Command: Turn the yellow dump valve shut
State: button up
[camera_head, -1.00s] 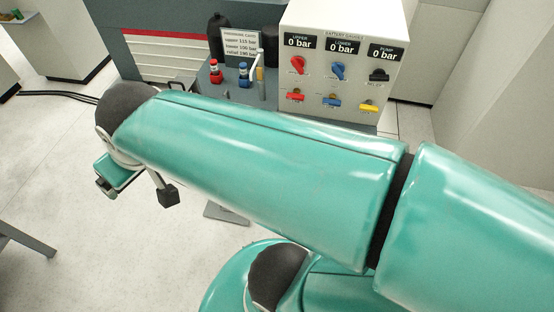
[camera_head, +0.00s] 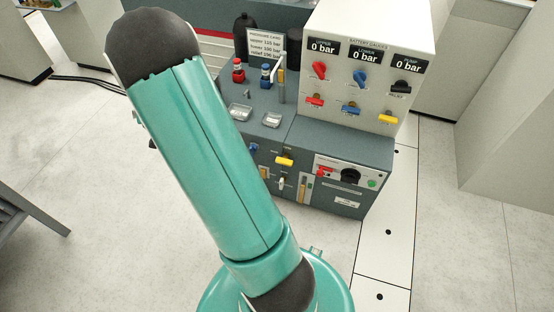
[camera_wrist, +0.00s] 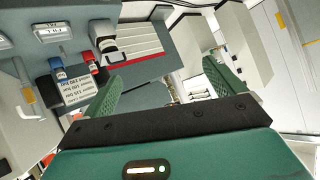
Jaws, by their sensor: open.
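In the head view, one yellow valve handle (camera_head: 388,119) sits on the white gauge panel below the pump gauge, lying roughly crosswise. A second yellow handle (camera_head: 285,161) is on the lower grey front, beside my arm. I cannot tell from labels which one is the dump valve. My gripper (camera_wrist: 160,90) shows in the wrist view with its two green fingers spread wide and nothing between them. It points towards the floor and cabinets, apart from both valves. My own arm hides the gripper in the head view.
The white gauge panel (camera_head: 425,30) shows 0 bar on all three gauges, with red, blue and black handles. Red (camera_head: 238,71) and blue (camera_head: 265,74) fittings, two small trays and an upright lever (camera_head: 281,85) stand on the grey bench top.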

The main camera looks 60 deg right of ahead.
jog(key=s+d+f+m+h, duration=0.2)
jog(key=s+d+f+h, duration=0.1)
jog(key=d+f, duration=0.8)
jog(key=m+g+h, duration=0.5)
jog(key=g+h, duration=0.2)
jog(key=h, duration=0.2)
send_near(283, 163)
jog(key=d, duration=0.3)
jog(key=w+d, duration=0.1)
jog(key=d, duration=0.7)
jog(key=shift+w, duration=0.25)
jog(key=c, duration=1)
